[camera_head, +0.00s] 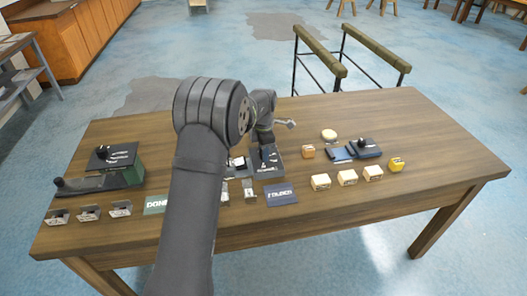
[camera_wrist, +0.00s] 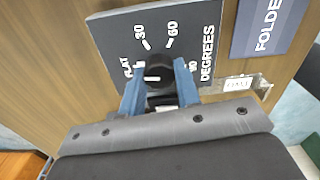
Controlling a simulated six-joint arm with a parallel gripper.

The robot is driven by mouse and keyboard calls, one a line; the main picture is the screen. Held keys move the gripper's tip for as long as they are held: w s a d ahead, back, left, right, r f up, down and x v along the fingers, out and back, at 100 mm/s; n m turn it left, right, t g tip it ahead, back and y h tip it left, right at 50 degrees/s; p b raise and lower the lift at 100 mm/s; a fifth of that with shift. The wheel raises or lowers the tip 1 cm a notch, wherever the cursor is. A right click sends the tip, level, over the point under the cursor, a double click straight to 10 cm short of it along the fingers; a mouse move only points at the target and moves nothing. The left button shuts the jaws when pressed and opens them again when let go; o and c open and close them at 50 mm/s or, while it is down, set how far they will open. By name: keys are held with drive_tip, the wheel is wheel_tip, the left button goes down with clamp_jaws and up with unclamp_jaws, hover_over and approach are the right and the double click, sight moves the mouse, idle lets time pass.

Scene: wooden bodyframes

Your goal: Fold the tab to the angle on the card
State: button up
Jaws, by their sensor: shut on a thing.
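My gripper (camera_wrist: 161,76) has its two blue fingers on either side of a round black knob in the wrist view and is shut on it. The knob (camera_wrist: 158,66) sits on a dark dial plate (camera_wrist: 112,28) marked FLAT, 30, 60 and DEGREES; a finger partly covers the last number. A white mark shows on the knob, but its exact setting is unclear. In the head view my gripper (camera_head: 264,137) is above the dark dial box (camera_head: 270,170). A small bracket with a white label (camera_wrist: 238,84) stands beside the plate; its print is too small to read. The tab is not clearly visible.
A blue FOLDER mat (camera_head: 281,194) lies in front of the dial box, and a green DONE mat (camera_head: 155,204) lies left of my arm. Several labelled brackets (camera_head: 88,212) stand front left. Several pale blocks (camera_head: 347,177) stand front right. A black-and-green device (camera_head: 118,164) is at left.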

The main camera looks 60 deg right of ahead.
drive_tip(key=m, duration=0.9)
drive_tip(key=shift+d+m, duration=0.1)
drive_tip(key=shift+m, duration=0.3)
drive_tip(key=m, duration=0.4)
drive_tip(key=shift+m, duration=0.3)
drive_tip(key=m, duration=0.4)
drive_tip(key=shift+m, duration=0.3)
drive_tip(key=m, duration=0.9)
drive_tip(key=shift+s, duration=0.1)
drive_tip(key=m, duration=0.4)
drive_tip(key=shift+m, duration=0.3)
drive_tip(key=m, duration=0.4)
drive_tip(key=shift+m, duration=0.3)
